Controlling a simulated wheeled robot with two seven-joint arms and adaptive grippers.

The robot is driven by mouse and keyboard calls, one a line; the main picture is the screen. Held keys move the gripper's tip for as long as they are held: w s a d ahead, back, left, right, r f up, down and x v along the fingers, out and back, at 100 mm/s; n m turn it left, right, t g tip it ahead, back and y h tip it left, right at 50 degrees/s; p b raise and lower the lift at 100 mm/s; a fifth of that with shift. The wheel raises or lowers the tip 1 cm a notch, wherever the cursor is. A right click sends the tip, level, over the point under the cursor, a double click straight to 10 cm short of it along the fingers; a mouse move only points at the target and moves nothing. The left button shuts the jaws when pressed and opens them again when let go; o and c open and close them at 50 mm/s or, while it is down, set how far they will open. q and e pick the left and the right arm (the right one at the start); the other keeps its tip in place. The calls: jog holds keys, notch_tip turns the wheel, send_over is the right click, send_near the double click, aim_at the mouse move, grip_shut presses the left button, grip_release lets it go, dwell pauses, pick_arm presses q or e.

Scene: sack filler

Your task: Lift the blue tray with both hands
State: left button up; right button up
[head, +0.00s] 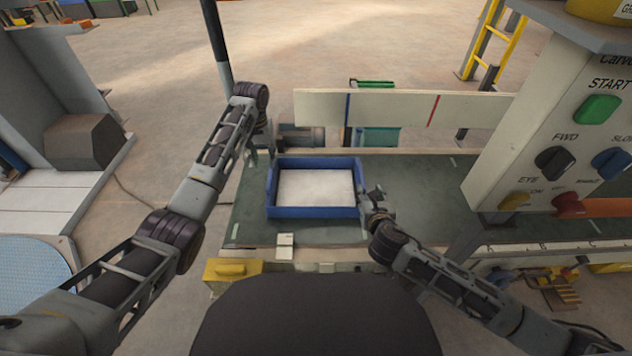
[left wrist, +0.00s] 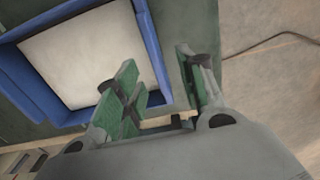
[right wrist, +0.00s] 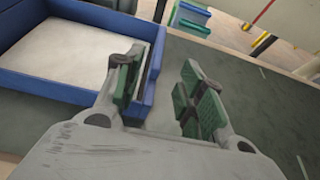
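The blue tray (head: 316,212) lies flat on the green bench top, with a flat white fill inside. My left gripper (head: 262,153) is at the tray's left side, by its far corner. In the left wrist view the left gripper (left wrist: 160,95) is open, with one green-padded finger over the tray's inside and the other outside its blue wall (left wrist: 153,45). My right gripper (head: 375,202) is at the tray's right side. In the right wrist view the right gripper (right wrist: 160,95) is open, one finger at the inner side of the wall (right wrist: 153,75), the other outside. Finger contact cannot be told.
The green bench top (head: 425,190) is clear right of the tray. A pale board with blue and red marks (head: 400,108) stands behind it. A grey control panel (head: 565,130) with buttons overhangs the right. Small pale blocks (head: 285,246) sit at the front edge.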

aim_at(362, 175)
pick_arm(q)
jog(key=shift+w+d+r, duration=0.1)
jog(key=shift+w+d, duration=0.2)
jog(key=shift+d, duration=0.25)
pick_arm(e)
jog(key=shift+w, duration=0.3)
jog(key=shift+w, duration=0.1)
